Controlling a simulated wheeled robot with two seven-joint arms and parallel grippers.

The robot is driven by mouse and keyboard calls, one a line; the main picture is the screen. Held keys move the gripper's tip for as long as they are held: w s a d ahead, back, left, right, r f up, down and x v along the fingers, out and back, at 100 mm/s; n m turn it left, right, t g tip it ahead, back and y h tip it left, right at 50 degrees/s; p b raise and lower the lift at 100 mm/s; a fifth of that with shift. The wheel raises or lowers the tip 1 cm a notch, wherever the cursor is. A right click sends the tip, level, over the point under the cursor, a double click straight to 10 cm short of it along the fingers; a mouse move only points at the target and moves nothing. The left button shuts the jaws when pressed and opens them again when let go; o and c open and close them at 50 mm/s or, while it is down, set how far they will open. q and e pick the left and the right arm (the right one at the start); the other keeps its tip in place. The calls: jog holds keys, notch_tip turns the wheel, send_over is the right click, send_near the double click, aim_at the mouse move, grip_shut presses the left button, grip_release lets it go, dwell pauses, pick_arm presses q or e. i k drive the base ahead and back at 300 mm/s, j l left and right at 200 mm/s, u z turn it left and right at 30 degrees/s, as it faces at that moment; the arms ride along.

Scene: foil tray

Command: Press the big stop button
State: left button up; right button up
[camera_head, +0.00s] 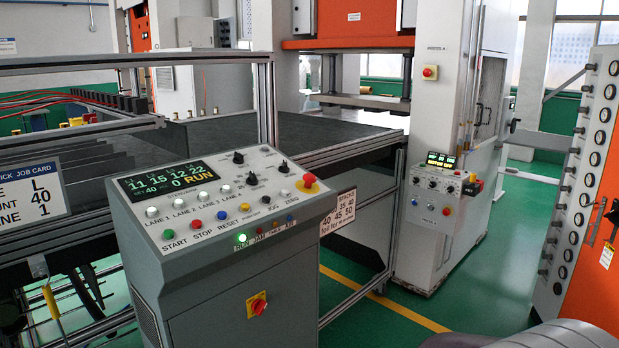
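A big red mushroom button (309,180) with a yellow collar sits at the upper right corner of the grey control console (215,200). It stands up from the sloped panel and nothing covers it. A smaller red button (196,224) on the same panel's lower row is labelled STOP, beside a green START button (168,234). The console display (168,180) reads RUN, and a green lamp (241,239) above the RUN label is lit. Neither of my grippers is in view.
A red-and-yellow switch (257,304) is on the console's front. Another red button (430,72) is on the press column. A second control box (440,200) stands behind right. Green floor (375,325) is open right of the console.

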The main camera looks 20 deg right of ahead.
aim_at(310, 179)
jog(key=i+l+u, duration=0.1)
jog(key=u, duration=0.3)
jog(key=l+u, duration=0.15)
jog(key=u, duration=0.25)
jog(key=i+l+u, duration=0.2)
jog(key=l, duration=0.65)
jog(key=i+l+u, duration=0.1)
jog(key=l+u, duration=0.15)
jog(key=l, duration=0.55)
jog(key=i+l+u, duration=0.2)
jog(key=l, duration=0.7)
jog(key=k+j, duration=0.05)
jog(key=k, duration=0.05)
